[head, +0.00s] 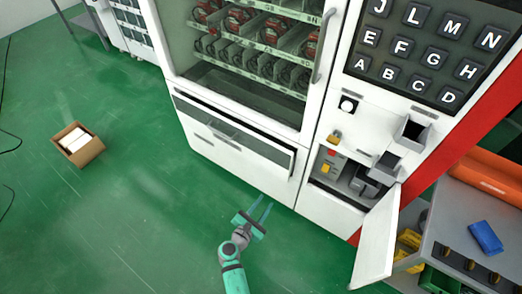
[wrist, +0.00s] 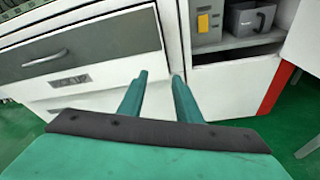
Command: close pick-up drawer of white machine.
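The white machine (head: 315,120) stands upright in the middle of the head view. Its pick-up drawer (head: 232,140) is the wide, dark-windowed front below the product shelves; its top edge seems to stand out from the body, with a dark gap behind. In the wrist view the drawer (wrist: 110,38) fills the upper left, with a grey panel and a pale handle (wrist: 45,58). My gripper (head: 262,208) is in front of the machine's lower part, below and right of the drawer. Its two fingers (wrist: 159,82) are apart with nothing between them. It does not visibly touch the drawer.
A small white door (head: 377,240) hangs open at the right, beside a compartment (head: 350,175) holding a grey cup-like container. A grey workbench (head: 450,215) stands farther right. An open cardboard box (head: 78,145) sits on the green floor at left. The floor before the machine is clear.

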